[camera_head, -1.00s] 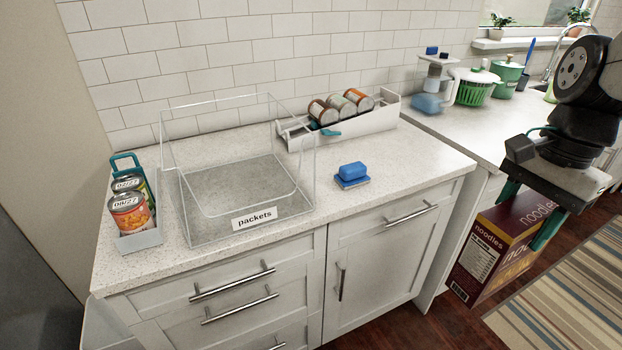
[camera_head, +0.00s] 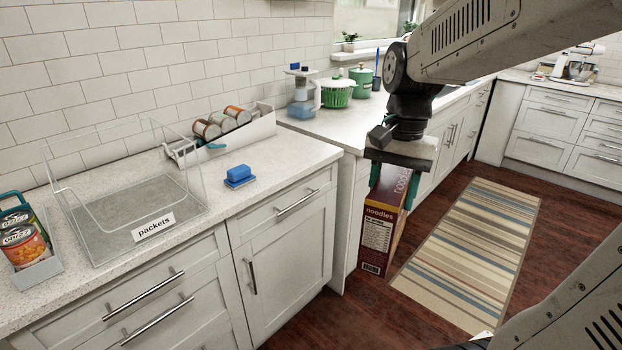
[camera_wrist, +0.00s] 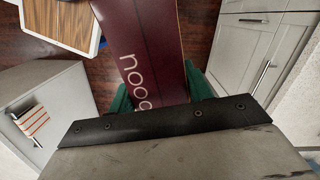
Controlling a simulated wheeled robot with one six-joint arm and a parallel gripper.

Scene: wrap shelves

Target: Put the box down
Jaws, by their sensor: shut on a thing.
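The dark red noodles box (camera_head: 381,226) hangs upright from my gripper (camera_head: 391,182), whose green fingers are shut on the box's upper part. The box is to the right of the near counter's end, and its lower end shows against the dark wood floor. I cannot tell its height above the floor. In the wrist view the box (camera_wrist: 147,45) lies between the green fingers (camera_wrist: 160,92), with its lettering partly cut off by the gripper's dark plate.
A clear bin labelled packets (camera_head: 95,238) stands empty on the near counter (camera_head: 290,166). A blue sponge (camera_head: 239,172), a white rack of cans (camera_head: 243,138) and a can holder (camera_head: 40,270) stand there too. A striped rug (camera_head: 470,250) lies right of the box.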

